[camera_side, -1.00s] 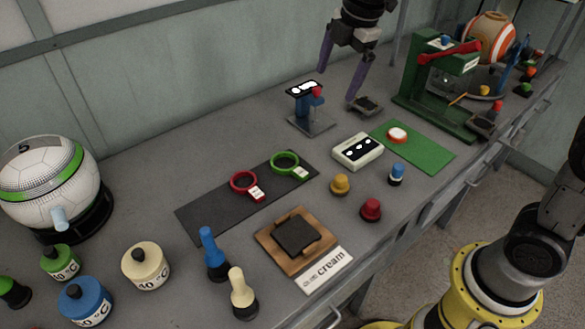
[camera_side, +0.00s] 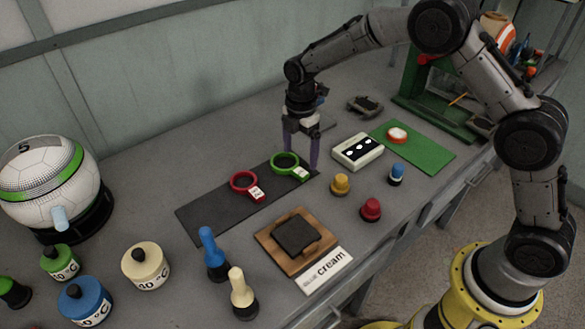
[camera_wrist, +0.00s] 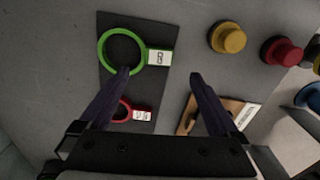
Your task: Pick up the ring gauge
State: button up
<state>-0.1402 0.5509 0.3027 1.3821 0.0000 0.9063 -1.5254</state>
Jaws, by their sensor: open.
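Two ring gauges lie flat on a dark mat (camera_side: 210,213). The green ring gauge (camera_side: 284,153) has a white label tag and lies at the mat's far right end. The red ring gauge (camera_side: 241,174) lies to its left, also with a white tag. My gripper (camera_side: 301,160) is open and empty, pointing down above the mat's right end, close by the green ring. In the wrist view the green ring gauge (camera_wrist: 103,48) is ahead of the left finger, and the red ring gauge (camera_wrist: 118,118) is partly hidden behind that finger.
A white box with dark dials (camera_side: 358,151) stands right of my gripper. Yellow (camera_side: 340,185), red (camera_side: 371,210) and blue (camera_side: 397,173) knobs stand in front. A wooden block with a dark pad (camera_side: 297,236) lies before the mat.

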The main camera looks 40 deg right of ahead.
aim_at(299, 171)
jog(key=shift+w+d+f, duration=0.15)
jog(key=shift+f, duration=1.45)
jog(key=shift+w+d+f, duration=0.1)
jog(key=shift+w+f, duration=0.05)
jog(key=shift+f, duration=1.4)
jog(key=c, duration=1.5)
jog(key=shift+r, duration=0.1)
